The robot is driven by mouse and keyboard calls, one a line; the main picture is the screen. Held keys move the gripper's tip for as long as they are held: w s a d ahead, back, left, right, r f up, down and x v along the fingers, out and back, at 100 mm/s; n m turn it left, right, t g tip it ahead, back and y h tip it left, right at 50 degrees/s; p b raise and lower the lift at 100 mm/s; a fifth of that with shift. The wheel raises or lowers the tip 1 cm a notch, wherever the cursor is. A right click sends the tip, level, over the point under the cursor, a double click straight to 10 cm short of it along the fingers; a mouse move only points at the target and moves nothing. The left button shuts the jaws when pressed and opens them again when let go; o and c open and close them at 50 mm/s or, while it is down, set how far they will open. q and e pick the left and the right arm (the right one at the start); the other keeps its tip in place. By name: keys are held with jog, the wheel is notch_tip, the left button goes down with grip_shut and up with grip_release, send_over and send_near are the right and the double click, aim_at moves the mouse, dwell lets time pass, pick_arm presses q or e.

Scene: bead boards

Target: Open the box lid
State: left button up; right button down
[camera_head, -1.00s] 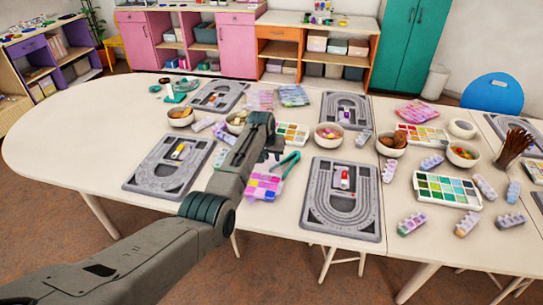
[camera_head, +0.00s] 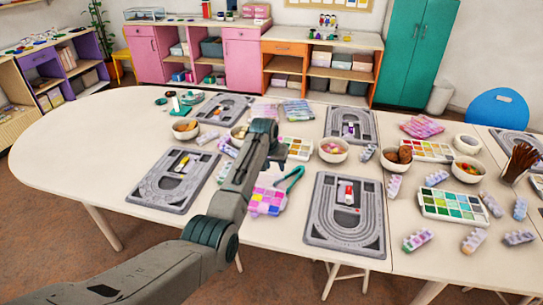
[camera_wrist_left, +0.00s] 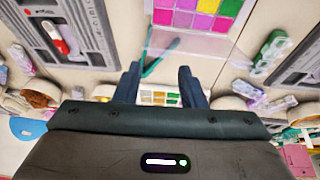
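The box (camera_head: 266,201) with pink, purple and yellow compartments lies on the table just in front of my left gripper, partly hidden by my arm. In the left wrist view the box (camera_wrist_left: 195,18) is at the top, with a clear panel (camera_wrist_left: 205,46) along its near edge; I cannot tell whether the lid is shut. My left gripper (camera_head: 277,152) is above the table behind the box. In the left wrist view its fingers (camera_wrist_left: 159,84) are apart with nothing held between them. My right gripper is not in view.
Teal pliers (camera_head: 294,180) lie close beside the box. Grey bead boards (camera_head: 318,228) (camera_head: 150,190) lie on both sides. A bead palette (camera_head: 297,153), bowls (camera_head: 333,158) and several small bead packs crowd the table. Free table surface (camera_head: 80,150) is at the left.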

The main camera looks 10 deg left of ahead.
pick_arm(q)
jog(key=b+v, duration=0.1)
jog(key=v, duration=0.6)
jog(key=shift+r, duration=0.2)
